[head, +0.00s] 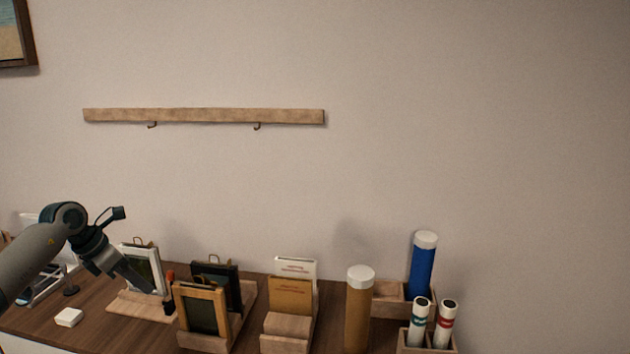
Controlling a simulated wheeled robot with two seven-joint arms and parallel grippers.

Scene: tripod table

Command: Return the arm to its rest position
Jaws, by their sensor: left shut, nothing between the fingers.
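My left arm comes in from the left edge, above the left part of the table. My left gripper (146,286) points down and to the right, with its narrow fingers together and nothing between them. It overlaps the lower part of a white-framed picture (153,262) in the view; I cannot tell whether it touches it. My right arm and gripper are not in view.
A wooden table (95,305) runs along the wall. A tan-framed picture (190,294), a booklet holder (272,326), a brown tube (359,315) and a blue tube (422,268) stand rightward. A hook rail (204,116) hangs above; the space between is clear.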

